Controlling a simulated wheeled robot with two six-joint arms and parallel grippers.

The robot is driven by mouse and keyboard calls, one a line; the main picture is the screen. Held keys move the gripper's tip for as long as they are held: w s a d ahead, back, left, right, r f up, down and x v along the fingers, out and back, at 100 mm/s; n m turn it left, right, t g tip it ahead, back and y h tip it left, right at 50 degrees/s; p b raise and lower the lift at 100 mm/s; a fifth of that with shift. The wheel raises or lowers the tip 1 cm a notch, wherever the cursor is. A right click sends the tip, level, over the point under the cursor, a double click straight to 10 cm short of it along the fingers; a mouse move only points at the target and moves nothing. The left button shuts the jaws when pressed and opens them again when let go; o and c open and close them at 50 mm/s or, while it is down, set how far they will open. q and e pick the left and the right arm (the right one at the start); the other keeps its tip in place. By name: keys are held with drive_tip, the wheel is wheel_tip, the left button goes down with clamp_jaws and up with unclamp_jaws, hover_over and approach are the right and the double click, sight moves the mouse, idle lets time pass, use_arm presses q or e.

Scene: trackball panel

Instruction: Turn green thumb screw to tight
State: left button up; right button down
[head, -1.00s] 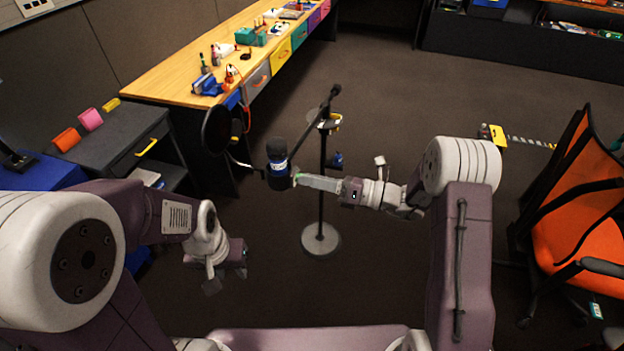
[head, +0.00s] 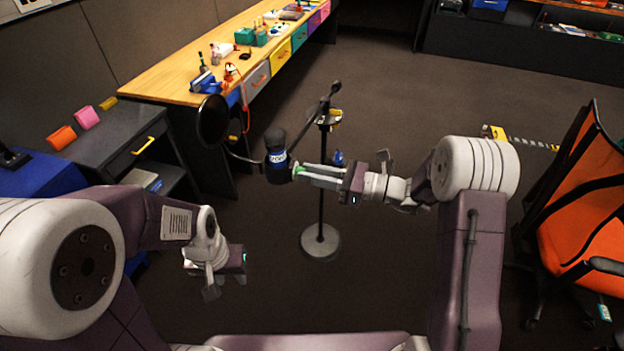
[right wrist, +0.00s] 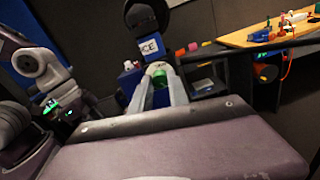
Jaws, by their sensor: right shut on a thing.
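The green thumb screw (head: 297,170) is on the right side of a black microphone (head: 275,142) with a blue and white label, on a stand. My right gripper (head: 299,173) reaches it from the right and is shut on it. In the right wrist view the green screw (right wrist: 159,84) lies between the two pale fingertips, with the microphone (right wrist: 146,25) behind it. The fingers partly cover the screw. My left gripper (head: 238,262) hangs low at the left, apart from the stand; its finger opening is not clear.
A round pop filter (head: 213,122) is left of the microphone. The stand's pole (head: 321,190) rises from a round grey base (head: 320,242). A wooden workbench (head: 180,75) and dark drawer cabinet (head: 105,145) are at left; an orange chair (head: 575,205) at right. Open floor lies between.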

drive_tip(key=shift+f+n+b, duration=0.2)
drive_tip(key=shift+n+b, duration=11.7)
drive_tip(key=shift+b, duration=3.55)
drive_tip(key=shift+r, duration=0.1)
drive_tip(key=c, duration=1.3)
unclamp_jaws()
drive_tip(key=shift+o, duration=0.2)
